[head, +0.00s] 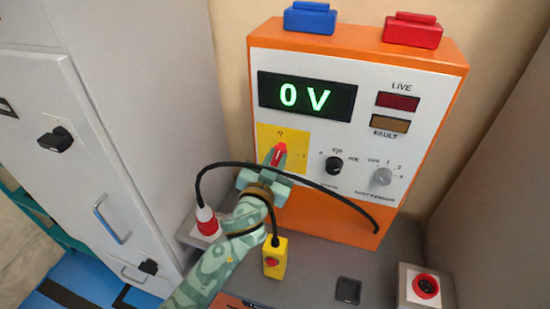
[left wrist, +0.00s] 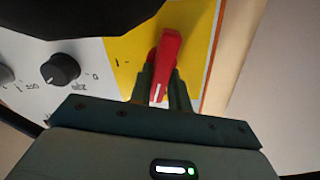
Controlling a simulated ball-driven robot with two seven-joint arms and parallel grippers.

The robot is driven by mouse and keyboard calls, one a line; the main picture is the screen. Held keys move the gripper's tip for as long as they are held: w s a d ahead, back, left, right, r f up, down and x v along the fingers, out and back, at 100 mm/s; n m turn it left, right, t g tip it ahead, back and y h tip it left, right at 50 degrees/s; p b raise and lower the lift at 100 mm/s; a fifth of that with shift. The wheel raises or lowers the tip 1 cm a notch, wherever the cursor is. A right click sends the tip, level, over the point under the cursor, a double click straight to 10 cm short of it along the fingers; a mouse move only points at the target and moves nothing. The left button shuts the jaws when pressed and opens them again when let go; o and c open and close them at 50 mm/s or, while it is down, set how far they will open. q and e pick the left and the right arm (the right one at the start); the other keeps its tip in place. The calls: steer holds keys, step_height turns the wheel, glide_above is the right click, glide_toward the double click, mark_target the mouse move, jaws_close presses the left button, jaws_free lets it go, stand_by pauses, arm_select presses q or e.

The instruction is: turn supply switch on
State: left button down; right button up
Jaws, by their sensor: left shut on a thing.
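The supply switch is a red handle (head: 279,152) on a yellow plate (head: 293,135) at the lower left of the orange and white panel's face. My left gripper (head: 277,158) is at the handle, shut on it. In the left wrist view the red handle (left wrist: 165,62) stands between the two fingers (left wrist: 160,85), with the yellow plate (left wrist: 128,52) behind it. The handle points close to upright in the head view; a mark "I" shows on the plate to its right. The display (head: 307,96) reads 0 V. My right gripper is not in view.
Black (head: 334,166) and grey (head: 381,177) knobs sit right of the switch. A yellow box with a red button (head: 275,258) is below.

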arm_select(q)
steer(key=m, duration=0.3)
steer(key=shift+d+m+p, duration=0.1)
steer(key=shift+m+p, duration=0.2)
steer(key=shift+m, duration=0.1)
steer(key=m, duration=0.3)
steer(key=shift+s+d+f+m, duration=0.1)
steer(key=shift+f+m, duration=0.05)
steer(key=shift+m, duration=0.15)
steer(key=m, duration=0.3)
steer(key=shift+f+m+p, duration=0.15)
steer(key=shift+m+p, duration=0.15)
steer(key=shift+p, duration=0.1)
steer(key=shift+f+m, duration=0.15)
steer(key=shift+m, duration=1.65)
steer(key=c, duration=1.3)
jaws_free()
steer(key=shift+d, duration=0.1)
